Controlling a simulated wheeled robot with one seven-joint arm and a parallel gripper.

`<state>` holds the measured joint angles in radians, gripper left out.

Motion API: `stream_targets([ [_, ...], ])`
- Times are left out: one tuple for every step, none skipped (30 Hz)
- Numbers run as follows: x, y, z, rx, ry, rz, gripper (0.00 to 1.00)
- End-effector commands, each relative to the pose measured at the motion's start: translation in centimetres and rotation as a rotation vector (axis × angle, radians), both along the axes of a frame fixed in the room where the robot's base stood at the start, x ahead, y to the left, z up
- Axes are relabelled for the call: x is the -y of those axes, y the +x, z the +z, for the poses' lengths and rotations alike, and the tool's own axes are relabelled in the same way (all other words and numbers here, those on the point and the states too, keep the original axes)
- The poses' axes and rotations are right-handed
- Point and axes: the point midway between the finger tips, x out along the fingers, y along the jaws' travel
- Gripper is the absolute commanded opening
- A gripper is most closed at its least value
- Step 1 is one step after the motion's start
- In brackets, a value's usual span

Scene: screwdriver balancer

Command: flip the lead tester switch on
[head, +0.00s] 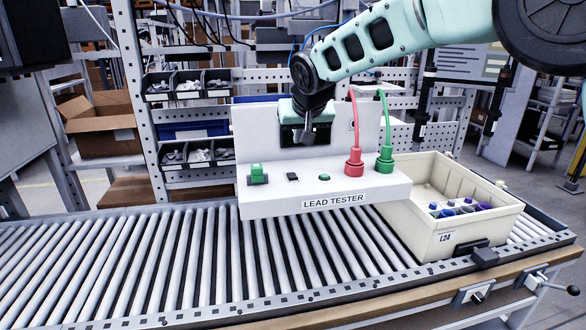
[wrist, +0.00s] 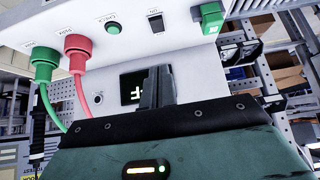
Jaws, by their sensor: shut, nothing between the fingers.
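The white lead tester (head: 325,200) stands over the roller conveyor. A small black rocker switch (head: 292,177) sits on its top face, between a green block (head: 257,174) and a round green button (head: 324,177). In the wrist view the switch (wrist: 155,23) shows at the top, with small lettering beside it. Whether it is on or off is too small to tell. My gripper (head: 308,135) is above and behind the switch, apart from it, in front of the upright back panel. In the wrist view its fingers (wrist: 157,88) are together and empty, before a dark display showing a light symbol.
Red (head: 354,162) and green (head: 385,160) plugs with upright leads stand right of the switch. A cream crate (head: 440,220) with bottles is at the right on the roller conveyor (head: 130,270). Shelves with bins stand behind. The rollers left of the tester are clear.

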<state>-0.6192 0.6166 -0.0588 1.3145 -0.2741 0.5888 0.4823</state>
Motion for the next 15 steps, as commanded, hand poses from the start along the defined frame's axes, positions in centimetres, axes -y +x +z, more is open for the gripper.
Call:
stream_targets([
  [0.0, 0.2, -0.2, -0.002, -0.001, -0.001, 0.00],
  [-0.1, 0.3, -0.4, -0.003, -0.002, -0.001, 0.00],
  [-0.1, 0.5, -0.7, -0.003, -0.002, 0.000, 0.00],
  [-0.2, 0.7, -0.9, -0.003, -0.002, 0.000, 0.00],
  [-0.3, 1.0, -1.2, -0.003, -0.002, 0.000, 0.00],
  [-0.4, 1.4, -1.7, -0.003, -0.002, 0.000, 0.00],
  [-0.5, 1.7, -2.1, -0.004, -0.003, 0.000, 0.00],
  [-0.5, 2.1, -2.6, -0.005, -0.004, 0.000, 0.00],
  [-0.7, 2.6, -3.2, -0.004, -0.003, 0.000, 0.00],
  [-0.8, 2.9, -3.7, -0.004, -0.003, 0.000, 0.00],
  [-0.9, 3.3, -4.2, -0.005, -0.004, 0.000, 0.00],
  [-1.0, 3.8, -4.8, -0.004, -0.003, -0.001, 0.00],
  [-1.1, 4.1, -5.2, -0.004, -0.002, -0.001, 0.00],
  [-1.2, 4.4, -5.7, -0.005, -0.002, -0.001, 0.00],
  [-1.4, 4.9, -6.2, -0.004, -0.001, -0.001, 0.00],
])
